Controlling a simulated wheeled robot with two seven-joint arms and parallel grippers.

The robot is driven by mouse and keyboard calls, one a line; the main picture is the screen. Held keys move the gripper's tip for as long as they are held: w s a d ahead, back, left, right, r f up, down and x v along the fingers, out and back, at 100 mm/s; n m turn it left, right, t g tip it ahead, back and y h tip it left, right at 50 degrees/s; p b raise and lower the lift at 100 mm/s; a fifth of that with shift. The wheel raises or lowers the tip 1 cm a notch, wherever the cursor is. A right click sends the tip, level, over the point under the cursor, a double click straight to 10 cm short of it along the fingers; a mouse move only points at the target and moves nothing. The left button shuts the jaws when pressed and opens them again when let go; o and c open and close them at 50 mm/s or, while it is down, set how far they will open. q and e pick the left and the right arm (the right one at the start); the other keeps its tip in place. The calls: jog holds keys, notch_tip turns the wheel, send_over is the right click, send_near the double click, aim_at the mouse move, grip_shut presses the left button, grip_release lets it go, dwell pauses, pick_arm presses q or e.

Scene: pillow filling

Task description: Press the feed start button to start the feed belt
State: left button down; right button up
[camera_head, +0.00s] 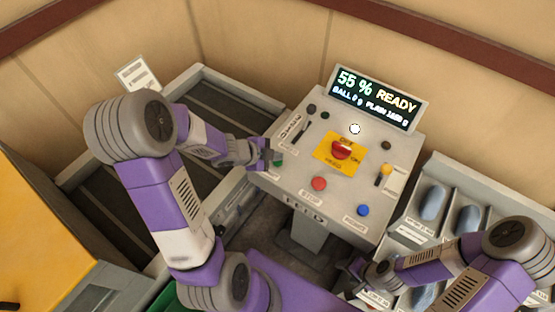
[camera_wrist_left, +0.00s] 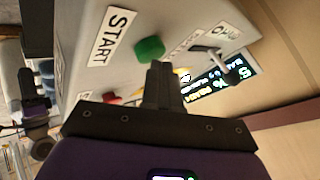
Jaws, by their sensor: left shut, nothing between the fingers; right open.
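The control console (camera_head: 263,178) stands in the middle of the head view, with a tilted top. The green start button (camera_wrist_left: 150,49) shows in the left wrist view beside a START label (camera_wrist_left: 113,37). In the head view it shows partly at the console's left edge (camera_head: 278,158), next to my left gripper (camera_head: 268,157). My left gripper is shut and empty; in the wrist view its fingertips (camera_wrist_left: 164,68) lie just below the green button. I cannot tell whether they touch it. My right gripper (camera_head: 357,271) is open, low at the console's right front.
The display (camera_head: 375,98) reads 55 % READY. A red knob on a yellow plate (camera_head: 340,152), a red button (camera_head: 319,183) and a blue button (camera_head: 363,210) share the console. A dark belt (camera_head: 213,100) lies left; grey bins with pillow-like items (camera_head: 433,200) stand right.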

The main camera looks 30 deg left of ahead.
pick_arm(q)
jog(key=shift+f, duration=0.35)
jog(key=shift+r, duration=0.1)
dwell(0.4)
jog(key=shift+r+p, duration=0.8)
jog(key=shift+r, duration=0.1)
notch_tip(320, 180, up, 5)
jog(key=p, duration=0.5)
dwell(0.6)
